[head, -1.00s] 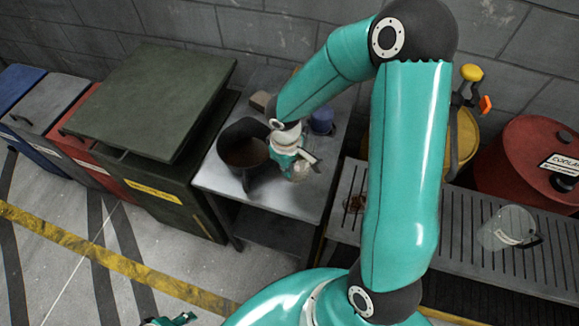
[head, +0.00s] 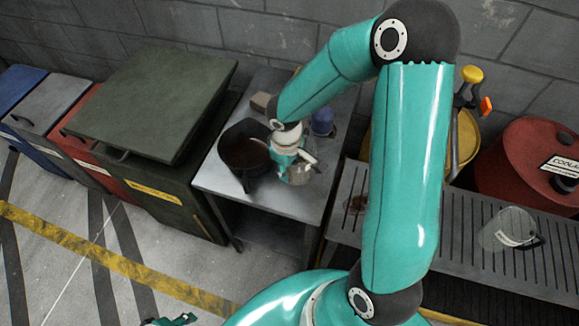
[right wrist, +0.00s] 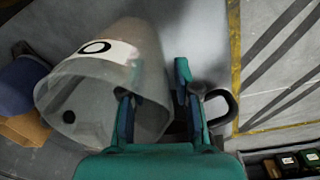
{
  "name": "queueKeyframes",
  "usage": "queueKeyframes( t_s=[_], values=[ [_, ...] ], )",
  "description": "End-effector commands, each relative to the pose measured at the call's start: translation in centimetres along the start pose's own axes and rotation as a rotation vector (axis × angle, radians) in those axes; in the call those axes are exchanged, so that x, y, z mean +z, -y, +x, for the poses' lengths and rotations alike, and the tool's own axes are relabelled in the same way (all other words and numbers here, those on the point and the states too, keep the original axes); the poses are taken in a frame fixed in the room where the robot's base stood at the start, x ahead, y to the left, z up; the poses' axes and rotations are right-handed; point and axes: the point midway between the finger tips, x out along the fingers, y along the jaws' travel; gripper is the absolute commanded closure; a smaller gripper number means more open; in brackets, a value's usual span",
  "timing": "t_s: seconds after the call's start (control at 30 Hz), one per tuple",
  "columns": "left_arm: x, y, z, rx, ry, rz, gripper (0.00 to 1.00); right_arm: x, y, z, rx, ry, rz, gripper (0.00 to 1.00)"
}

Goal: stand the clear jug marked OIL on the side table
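A clear jug (right wrist: 110,75) with a white label showing an "O" fills the left of the right wrist view, seen at a slant with its wide mouth toward the camera. A dark handle loop (right wrist: 233,105) shows at its right. My right gripper (right wrist: 155,105) has its fingers apart at the jug's handle side; whether they touch it is unclear. In the head view my right gripper (head: 297,172) is low over the grey side table (head: 285,205) and mostly hides the jug there. Only a teal bit of my left gripper (head: 172,320) shows at the bottom edge.
A dark pot (head: 243,152) stands close left of the right gripper. A blue item (head: 322,122) and a small brown box (head: 260,102) are at the table's back. Another clear jug (head: 508,230) stands on the slatted rack (head: 470,262) at right. The table's front is clear.

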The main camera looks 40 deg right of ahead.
Motion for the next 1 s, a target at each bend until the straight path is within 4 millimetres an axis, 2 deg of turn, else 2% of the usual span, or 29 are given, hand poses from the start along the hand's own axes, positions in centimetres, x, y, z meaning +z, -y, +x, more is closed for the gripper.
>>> queueKeyframes(
  t_s=[0.5,0.7,0.8,0.87,0.97,1.0],
  values=[
    [0.0,-0.3,-0.8,0.000,0.000,0.000,0.60,-0.1,-0.1,-9.4,0.001,-0.006,0.000,0.69],
    [0.0,-0.3,-0.8,0.000,0.000,0.000,0.60,0.0,0.0,-11.4,0.000,-0.002,0.001,0.69],
    [0.0,-0.3,-0.8,0.000,0.000,0.000,0.60,0.0,0.2,-11.4,-0.006,-0.001,0.000,0.69],
    [0.0,-0.3,-0.8,0.000,0.000,0.000,0.60,-0.2,0.8,-10.6,-0.022,-0.002,-0.004,0.69],
    [0.0,-0.3,-0.8,0.000,0.000,0.000,0.60,-0.9,3.0,-8.0,-0.081,-0.007,-0.011,0.69],
    [0.0,-0.3,-0.8,0.000,0.000,0.000,0.60,-1.2,4.4,-6.4,-0.116,-0.012,-0.010,0.69]
  ],
)
